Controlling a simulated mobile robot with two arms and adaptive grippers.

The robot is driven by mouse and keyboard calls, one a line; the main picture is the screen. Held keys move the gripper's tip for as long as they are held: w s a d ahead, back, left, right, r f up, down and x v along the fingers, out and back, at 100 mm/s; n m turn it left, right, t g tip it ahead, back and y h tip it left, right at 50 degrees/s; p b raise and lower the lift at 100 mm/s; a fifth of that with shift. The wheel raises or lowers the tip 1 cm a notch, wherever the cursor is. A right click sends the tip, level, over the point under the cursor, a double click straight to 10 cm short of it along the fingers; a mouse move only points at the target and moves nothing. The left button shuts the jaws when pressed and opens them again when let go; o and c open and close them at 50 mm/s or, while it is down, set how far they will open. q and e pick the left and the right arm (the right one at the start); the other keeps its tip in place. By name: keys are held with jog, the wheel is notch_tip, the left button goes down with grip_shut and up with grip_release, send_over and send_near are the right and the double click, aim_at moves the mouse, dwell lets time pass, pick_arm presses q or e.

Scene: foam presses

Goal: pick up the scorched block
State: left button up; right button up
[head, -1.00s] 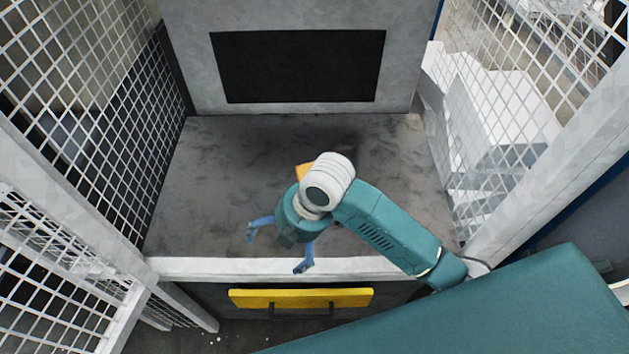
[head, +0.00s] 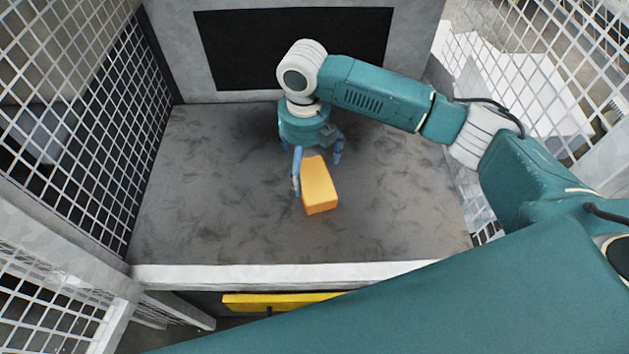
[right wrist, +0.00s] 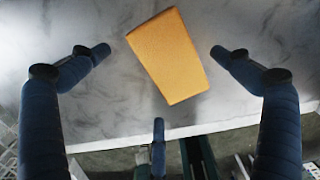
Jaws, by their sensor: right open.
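An orange-yellow block (head: 319,188) lies on the grey bed of the press, near its middle. It is the only block I see, and I cannot make out scorch marks on it. My right gripper (head: 317,170) is over the block's far end, with blue fingers pointing down. In the right wrist view the block (right wrist: 168,56) sits between the spread fingers of my right gripper (right wrist: 159,52), with gaps on both sides. The fingers are open and hold nothing. My left gripper is not in view.
The grey bed (head: 210,200) is bare around the block. A pale front ledge (head: 270,274) edges it, with a yellow bar (head: 265,301) below. White mesh guards (head: 85,110) close in both sides. A grey wall with a dark panel (head: 240,52) stands behind.

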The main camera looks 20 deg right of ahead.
aim_at(308, 177)
notch_tip(308, 177, down, 5)
jog(key=shift+r+p, duration=0.1)
jog(key=shift+p, duration=0.75)
jog(key=shift+f, duration=0.5)
jog(key=shift+c, duration=0.5)
jog(key=c, duration=0.8)
